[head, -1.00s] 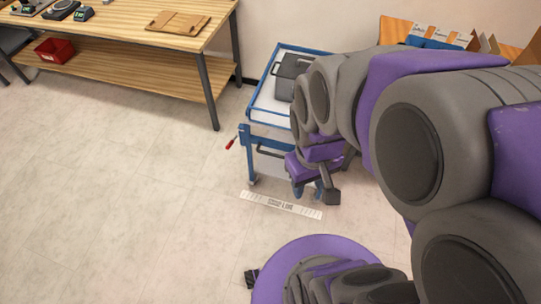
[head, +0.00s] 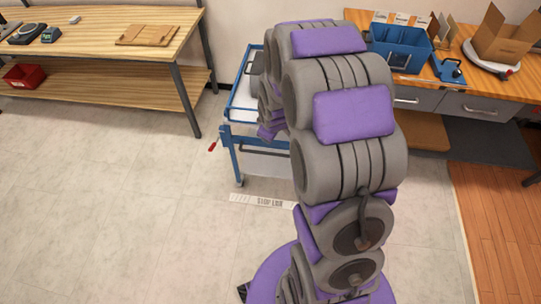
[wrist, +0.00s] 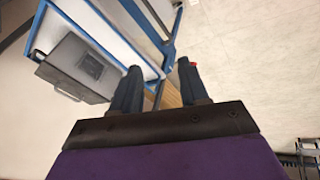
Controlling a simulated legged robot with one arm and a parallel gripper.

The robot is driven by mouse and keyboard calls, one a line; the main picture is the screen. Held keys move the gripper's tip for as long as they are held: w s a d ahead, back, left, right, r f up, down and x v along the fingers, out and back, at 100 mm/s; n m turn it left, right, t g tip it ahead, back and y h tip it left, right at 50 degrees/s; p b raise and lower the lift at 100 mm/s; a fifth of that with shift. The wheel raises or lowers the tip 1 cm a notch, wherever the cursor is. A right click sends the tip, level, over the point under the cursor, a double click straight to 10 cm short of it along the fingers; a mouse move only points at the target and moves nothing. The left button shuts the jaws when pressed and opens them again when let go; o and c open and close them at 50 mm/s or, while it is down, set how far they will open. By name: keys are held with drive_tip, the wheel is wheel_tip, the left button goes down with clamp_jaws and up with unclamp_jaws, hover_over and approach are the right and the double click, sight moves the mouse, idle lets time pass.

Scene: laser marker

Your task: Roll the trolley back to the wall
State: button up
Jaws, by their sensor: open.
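The trolley (head: 232,122) has a blue frame, a pale top and a red-tipped lever (head: 214,146) on its left side. It stands behind a white floor strip marked as a stop line (head: 258,201), close to the back wall. My arm hides its right part in the head view. In the wrist view the trolley's blue edge (wrist: 100,37) shows beyond the fingers, with a grey case (wrist: 78,68) on its top. My gripper (wrist: 158,75) is open, its two dark fingers apart, with nothing seen held. The head view does not show the fingers clearly.
A wooden workbench (head: 90,40) with a lower shelf and red bin (head: 24,76) stands left of the trolley. Another bench (head: 455,88) with a blue box (head: 400,45) and drawers is on the right. The floor at front left is clear.

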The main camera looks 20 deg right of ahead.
drive_tip(key=w+d+f+n+t, duration=0.2)
drive_tip(key=w+f, duration=0.1)
drive_tip(key=f, duration=0.5)
drive_tip(key=w+d+f+n+t+b, duration=0.1)
drive_tip(key=w+d+f+n+t, duration=0.15)
drive_tip(key=f, duration=0.45)
drive_tip(key=w+d+f+n+t, duration=0.1)
drive_tip(key=w+f, duration=0.3)
drive_tip(key=f, duration=0.4)
drive_tip(key=n+t, duration=0.2)
drive_tip(key=t, duration=0.1)
approach(270, 154)
wheel_tip(270, 154, up, 2)
drive_tip(key=s+a, duration=0.1)
drive_tip(key=a, duration=0.1)
drive_tip(key=s+f+t+h+b, duration=0.1)
drive_tip(key=s+f+t+h, duration=0.1)
drive_tip(key=s+f+t, duration=0.3)
drive_tip(key=shift+w+d+f+n+g+b, duration=0.1)
drive_tip(key=shift+w+d+f+g+b, duration=0.4)
drive_tip(key=shift+w, duration=2.1)
drive_tip(key=shift+w+d+f+n+g+b, duration=0.2)
drive_tip(key=shift+w+d+b, duration=0.5)
drive_tip(key=shift+w, duration=1.9)
drive_tip(key=shift+w+d+f+n+g+b, duration=0.1)
drive_tip(key=shift+w+d+f+g+b, duration=0.5)
drive_tip(key=shift+w, duration=2)
drive_tip(key=shift+a+r+t, duration=0.2)
drive_tip(key=shift+r+t, duration=0.05)
